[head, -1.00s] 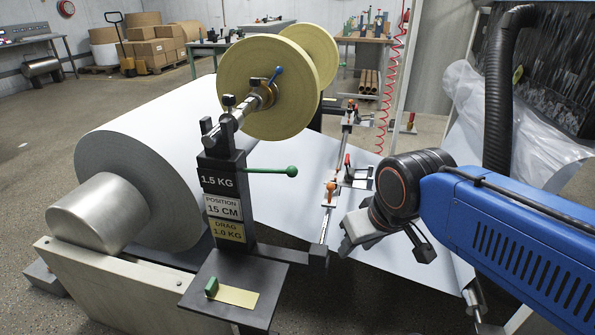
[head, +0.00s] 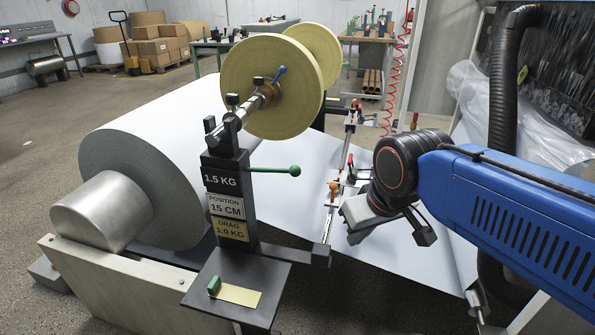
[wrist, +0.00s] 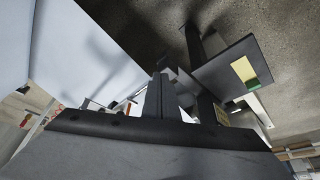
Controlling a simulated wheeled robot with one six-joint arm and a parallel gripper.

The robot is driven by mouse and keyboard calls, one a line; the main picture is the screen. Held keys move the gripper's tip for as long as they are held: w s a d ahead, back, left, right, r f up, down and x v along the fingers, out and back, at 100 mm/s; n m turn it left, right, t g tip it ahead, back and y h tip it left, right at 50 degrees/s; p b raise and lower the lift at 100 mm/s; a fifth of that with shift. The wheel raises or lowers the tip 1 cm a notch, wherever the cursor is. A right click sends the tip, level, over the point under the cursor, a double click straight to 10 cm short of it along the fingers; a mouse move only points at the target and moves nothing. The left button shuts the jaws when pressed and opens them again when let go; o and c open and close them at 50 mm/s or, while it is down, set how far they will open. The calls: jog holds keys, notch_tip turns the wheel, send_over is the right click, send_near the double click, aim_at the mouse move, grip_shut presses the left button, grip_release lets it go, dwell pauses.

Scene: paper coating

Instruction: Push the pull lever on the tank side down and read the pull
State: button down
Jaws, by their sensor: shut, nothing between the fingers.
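A lever with a green knob (head: 295,171) sticks out to the right, nearly level, from the black post (head: 224,183). I cannot tell from the signs whether this is the tank side. The post's dark plate (head: 220,180) reads 1.5 KG. Below it, the white sign reads POSITION 15 CM and the yellow sign (head: 230,231) reads DRAG 1.0 KG. My gripper (head: 354,226) is to the right of the knob and lower in the head view, apart from it. Its dark fingers (wrist: 160,88) look closed and empty in the wrist view. The lever is not clear there.
Yellow rolls (head: 262,88) sit on the shaft above the post. A large white paper roll (head: 140,180) and its sheet lie behind. A dark shelf (head: 235,275) with a yellow slip (head: 240,295) juts out low in front. A rail with clamps (head: 333,195) runs behind my gripper.

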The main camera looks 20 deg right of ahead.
aim_at(298, 170)
jog(key=w+a+r+n+g, duration=0.1)
jog(key=w+a+r, duration=0.3)
jog(key=r, duration=0.6)
jog(key=w+a+r+n+g, duration=0.2)
jog(key=w+a+r, duration=0.2)
jog(key=w+r, duration=0.4)
notch_tip(298, 170, up, 2)
jog(key=shift+w+a+r, duration=0.15)
jog(key=shift+w, duration=0.15)
jog(key=shift+w+a+f, duration=0.1)
jog(key=shift+w+f, duration=0.05)
jog(key=shift+f, duration=1.65)
jog(key=shift+w+f, duration=0.15)
jog(key=shift+f, duration=1.6)
jog(key=shift+f, duration=2.05)
jog(key=s, duration=0.2)
jog(key=r, duration=0.1)
jog(key=shift+s+d+r, duration=0.1)
jog(key=shift+s+d, duration=0.3)
